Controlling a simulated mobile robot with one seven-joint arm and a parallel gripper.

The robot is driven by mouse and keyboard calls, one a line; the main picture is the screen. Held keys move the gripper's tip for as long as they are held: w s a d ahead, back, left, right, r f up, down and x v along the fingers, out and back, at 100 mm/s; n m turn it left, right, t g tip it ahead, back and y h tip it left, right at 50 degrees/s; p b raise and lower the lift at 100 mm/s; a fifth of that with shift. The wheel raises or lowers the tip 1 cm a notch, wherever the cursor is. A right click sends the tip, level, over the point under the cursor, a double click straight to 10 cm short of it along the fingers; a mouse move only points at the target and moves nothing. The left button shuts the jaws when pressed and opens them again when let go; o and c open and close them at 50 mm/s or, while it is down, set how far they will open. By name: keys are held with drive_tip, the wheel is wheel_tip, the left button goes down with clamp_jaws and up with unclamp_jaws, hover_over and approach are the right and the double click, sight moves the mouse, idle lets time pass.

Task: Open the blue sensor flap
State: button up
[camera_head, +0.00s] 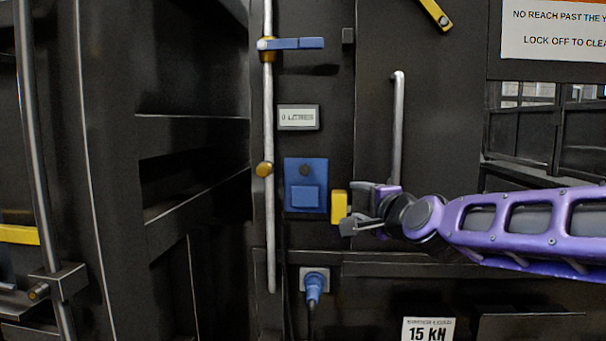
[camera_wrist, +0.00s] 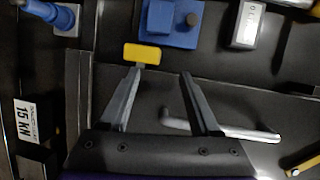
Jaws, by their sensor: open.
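A blue box (camera_head: 306,171) on the dark wall carries a raised blue square plate (camera_head: 305,197) with a dark round knob above it. The plate lies flat against the box, and I take it for the sensor flap. The box also shows at the top of the wrist view (camera_wrist: 189,39). My gripper (camera_head: 357,209) is to its right, apart from it. In the wrist view my gripper (camera_wrist: 162,72) is open, fingers pointing toward the box, nothing between them. A yellow block (camera_head: 339,206) stands between box and gripper, at one fingertip; I cannot tell whether they touch.
A vertical metal rod (camera_head: 270,120) with a blue lever (camera_head: 298,43) runs left of the box. A small display (camera_head: 298,117) is above it, and a blue plug (camera_head: 314,285) below. A metal bar handle (camera_head: 398,130) rises behind my gripper. Open space lies in front of the wall.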

drive_tip(key=t+y, duration=0.1)
approach(305, 170)
drive_tip(key=shift+b+x, duration=2.3)
drive_tip(key=shift+x, duration=0.7)
drive_tip(key=shift+w+a+r+p, duration=0.1)
drive_tip(key=shift+w+a+p, duration=0.05)
drive_tip(key=shift+w+p, duration=0.2)
drive_tip(key=shift+p+x, duration=0.35)
drive_tip(key=shift+x, duration=0.8)
clamp_jaws()
